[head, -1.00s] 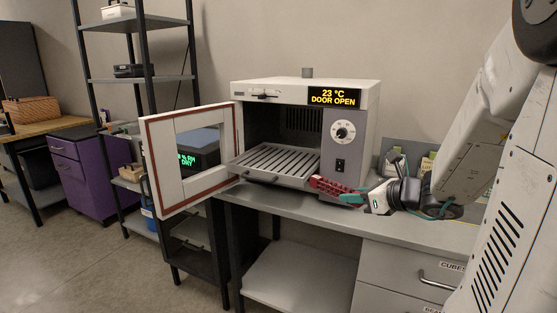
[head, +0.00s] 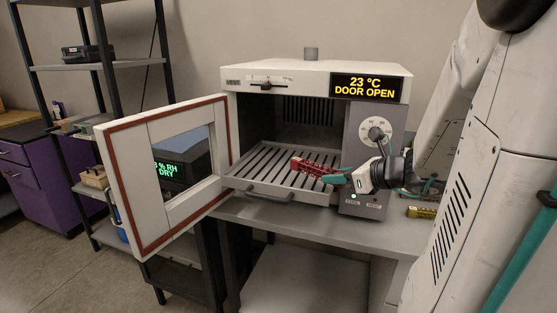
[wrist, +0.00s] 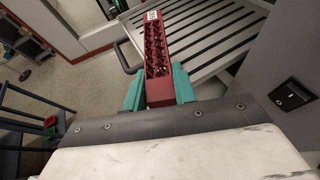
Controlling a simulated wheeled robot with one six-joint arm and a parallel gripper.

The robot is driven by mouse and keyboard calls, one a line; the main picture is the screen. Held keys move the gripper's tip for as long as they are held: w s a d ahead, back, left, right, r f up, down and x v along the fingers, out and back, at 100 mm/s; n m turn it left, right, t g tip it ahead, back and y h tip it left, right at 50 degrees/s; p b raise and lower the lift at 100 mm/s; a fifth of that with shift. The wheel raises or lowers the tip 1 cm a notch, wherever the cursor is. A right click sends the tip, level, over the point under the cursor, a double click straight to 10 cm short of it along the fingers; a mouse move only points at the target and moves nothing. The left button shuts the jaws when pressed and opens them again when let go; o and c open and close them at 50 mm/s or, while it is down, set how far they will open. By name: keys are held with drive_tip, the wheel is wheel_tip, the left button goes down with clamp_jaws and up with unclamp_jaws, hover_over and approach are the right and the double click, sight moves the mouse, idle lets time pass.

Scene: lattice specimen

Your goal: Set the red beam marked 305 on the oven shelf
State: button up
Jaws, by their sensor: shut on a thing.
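My gripper (head: 345,178) has teal fingers and is shut on the red lattice beam (head: 308,168). In the head view the beam is at the front right of the oven (head: 315,75), over the slatted shelf (head: 262,165). The shelf is pulled partly forward and shows as grey slats in the wrist view (wrist: 215,40). I cannot tell if the beam touches the slats. The display reads 23 °C, DOOR OPEN.
The oven door (head: 170,165) stands wide open to the left, with a window and red seal. The control panel (head: 375,130) is close to my gripper on the right. A yellow object (head: 422,212) lies on the bench at right. The left and middle of the shelf are clear.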

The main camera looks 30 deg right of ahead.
hover_over(299, 175)
drive_tip(key=shift+s+f, duration=0.1)
drive_tip(key=shift+f, duration=2.4)
drive_tip(key=shift+f, duration=0.15)
drive_tip(key=o, duration=0.9)
drive_tip(key=shift+o, duration=0.5)
